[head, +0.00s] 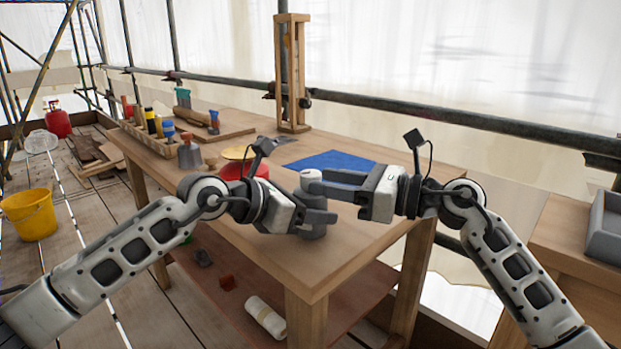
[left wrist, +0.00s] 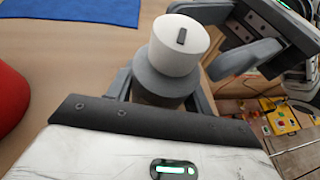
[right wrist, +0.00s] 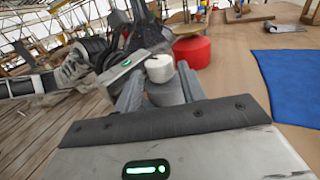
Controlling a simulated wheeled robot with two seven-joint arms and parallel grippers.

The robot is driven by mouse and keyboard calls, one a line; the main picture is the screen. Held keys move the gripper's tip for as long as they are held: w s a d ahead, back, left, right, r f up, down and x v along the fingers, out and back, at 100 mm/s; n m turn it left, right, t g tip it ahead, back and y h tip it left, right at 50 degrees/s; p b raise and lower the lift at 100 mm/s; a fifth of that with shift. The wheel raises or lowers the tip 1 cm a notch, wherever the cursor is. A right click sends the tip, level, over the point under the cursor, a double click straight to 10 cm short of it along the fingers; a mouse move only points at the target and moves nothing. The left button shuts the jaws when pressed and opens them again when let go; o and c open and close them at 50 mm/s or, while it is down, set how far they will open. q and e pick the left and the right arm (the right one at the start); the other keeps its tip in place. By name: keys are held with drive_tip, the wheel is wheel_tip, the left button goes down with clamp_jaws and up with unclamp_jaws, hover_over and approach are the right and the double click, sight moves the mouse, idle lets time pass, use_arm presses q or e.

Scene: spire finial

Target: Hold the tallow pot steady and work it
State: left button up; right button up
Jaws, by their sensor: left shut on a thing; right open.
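The tallow pot is a small grey round pot (head: 313,232) with a white round top (head: 312,175). It stands upright near the workbench's front right edge. The white top bears a dark bar-shaped mark in the left wrist view (left wrist: 178,42). My left gripper (head: 316,217) is shut on the grey body, low down, and hides part of it. My right gripper (head: 322,184) is open at the height of the white top. In the right wrist view its two fingers lie either side of the pot (right wrist: 158,68); I cannot tell whether they touch.
A red round container (head: 246,172) and a blue mat (head: 330,160) lie behind the grippers on the workbench (head: 280,250). A wooden rack with several tools (head: 160,140) stands at the back left. A tall wooden frame (head: 291,75) stands at the far edge.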

drive_tip(key=shift+x, duration=2)
drive_tip(key=c, duration=0.7)
drive_tip(key=shift+w+n+g+y, duration=0.1)
drive_tip(key=shift+n+g+y, duration=0.4)
drive_tip(key=shift+n+g, duration=1.9)
drive_tip(key=shift+g, duration=1.3)
drive_tip(key=o, duration=0.7)
